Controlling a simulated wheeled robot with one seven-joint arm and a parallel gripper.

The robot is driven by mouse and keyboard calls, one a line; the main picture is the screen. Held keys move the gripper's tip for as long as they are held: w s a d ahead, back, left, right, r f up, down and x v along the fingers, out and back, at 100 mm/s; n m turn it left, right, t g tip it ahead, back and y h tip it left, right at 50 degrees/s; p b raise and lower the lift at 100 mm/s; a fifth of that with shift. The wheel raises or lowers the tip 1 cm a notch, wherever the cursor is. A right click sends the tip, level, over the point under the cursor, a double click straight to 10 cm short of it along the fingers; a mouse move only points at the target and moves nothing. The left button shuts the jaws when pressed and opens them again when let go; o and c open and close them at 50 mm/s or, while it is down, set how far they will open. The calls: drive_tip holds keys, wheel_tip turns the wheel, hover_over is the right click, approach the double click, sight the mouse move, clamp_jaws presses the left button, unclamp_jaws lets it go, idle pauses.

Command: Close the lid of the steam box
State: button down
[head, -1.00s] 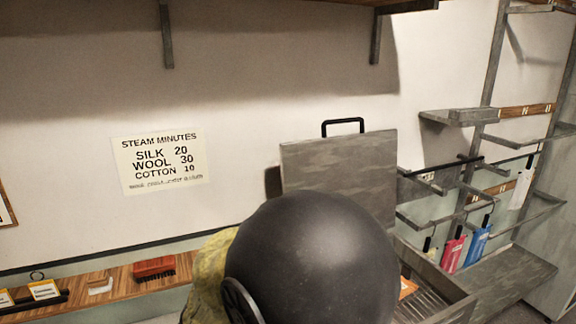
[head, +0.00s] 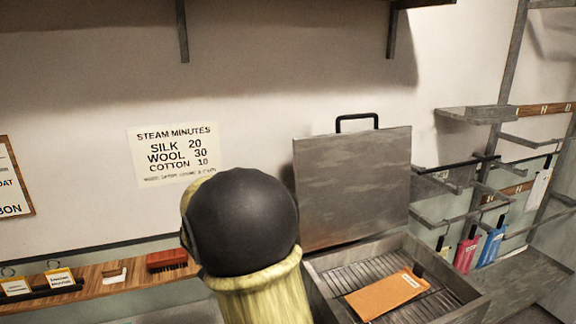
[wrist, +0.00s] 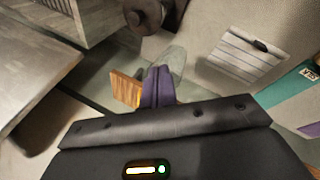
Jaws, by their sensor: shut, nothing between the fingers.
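The steam box (head: 465,290) is a grey metal box with a slatted rack inside, at the lower right of the head view. Its lid (head: 352,190) stands open, upright at the back against the wall, with a black bar handle (head: 357,117) on its top edge. An orange packet (head: 388,295) with a white label lies on the rack. My arm covers the area left of the box; my gripper is hidden in the head view. In the wrist view my gripper (wrist: 158,72) is shut and empty, with its purple fingers together. Grey metal surfaces there cannot be surely identified.
A wooden shelf (head: 118,286) with a red brush (head: 167,261) runs along the wall at left. Metal rails with pink (head: 466,254) and blue (head: 491,246) tags hang right of the box. A steam minutes sign (head: 175,153) is on the wall.

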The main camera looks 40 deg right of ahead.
drive_tip(key=w+d+r+h, duration=0.7)
drive_tip(key=w+d+r, duration=0.2)
drive_tip(key=w+d, duration=0.25)
drive_tip(key=w+d+r+h, duration=0.2)
drive_tip(key=r+h, duration=0.1)
drive_tip(key=r, duration=0.2)
drive_tip(key=w+d+r+g+h, duration=0.1)
drive_tip(key=w+d+r+h, duration=0.1)
drive_tip(key=r, duration=0.3)
drive_tip(key=shift+w+d+r+h+b, duration=0.25)
drive_tip(key=shift+w+d+h+b, duration=0.15)
drive_tip(key=shift+d+h, duration=0.1)
drive_tip(key=s+d+p, duration=0.3)
drive_tip(key=d+p, duration=0.4)
drive_tip(key=d, duration=0.1)
drive_tip(key=shift+s+d, duration=0.25)
drive_tip(key=shift+d, duration=0.15)
